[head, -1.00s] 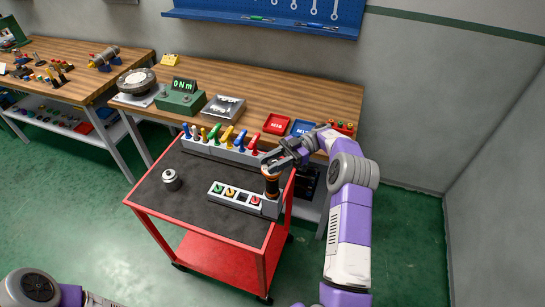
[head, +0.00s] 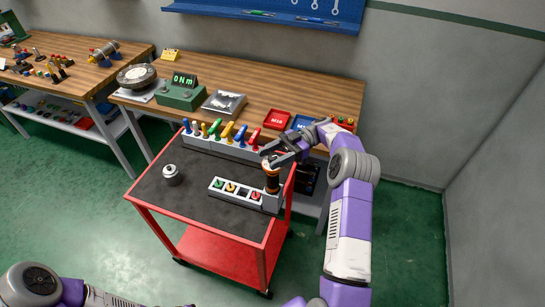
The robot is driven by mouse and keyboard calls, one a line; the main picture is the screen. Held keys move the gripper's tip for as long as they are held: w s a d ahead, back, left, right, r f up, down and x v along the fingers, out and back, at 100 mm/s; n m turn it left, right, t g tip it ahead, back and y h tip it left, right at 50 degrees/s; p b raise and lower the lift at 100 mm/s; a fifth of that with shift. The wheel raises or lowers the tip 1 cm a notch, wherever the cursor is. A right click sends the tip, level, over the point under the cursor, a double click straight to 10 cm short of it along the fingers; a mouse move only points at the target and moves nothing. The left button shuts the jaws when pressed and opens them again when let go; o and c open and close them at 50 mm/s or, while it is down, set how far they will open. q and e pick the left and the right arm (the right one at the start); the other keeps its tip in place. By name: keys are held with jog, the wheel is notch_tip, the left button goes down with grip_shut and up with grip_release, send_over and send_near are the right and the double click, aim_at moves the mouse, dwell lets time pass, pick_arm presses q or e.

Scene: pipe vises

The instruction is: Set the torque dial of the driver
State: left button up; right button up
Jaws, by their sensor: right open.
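The driver (head: 272,181) stands upright at the right end of a grey holder (head: 235,196) on the red cart; it has a dark body with orange-brown bands. Its torque dial is too small to make out. My right gripper (head: 268,160) is open at the top of the driver, its fingers pointing left; whether they touch it I cannot tell. My left arm (head: 70,292) shows only at the bottom left edge, and its gripper is not in view. A green tester (head: 181,92) with a display reading "0 Nm" stands on the bench.
The red cart (head: 150,213) has a dark top with a small metal cylinder (head: 171,174) at left. A rack of coloured-handled tools (head: 218,143) lies along its back. Red (head: 277,119) and blue (head: 303,123) trays and a metal block (head: 224,103) are on the bench.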

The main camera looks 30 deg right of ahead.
aim_at(273, 156)
notch_tip(273, 156, up, 10)
jog(key=shift+f+p, duration=0.25)
jog(key=shift+p, duration=0.5)
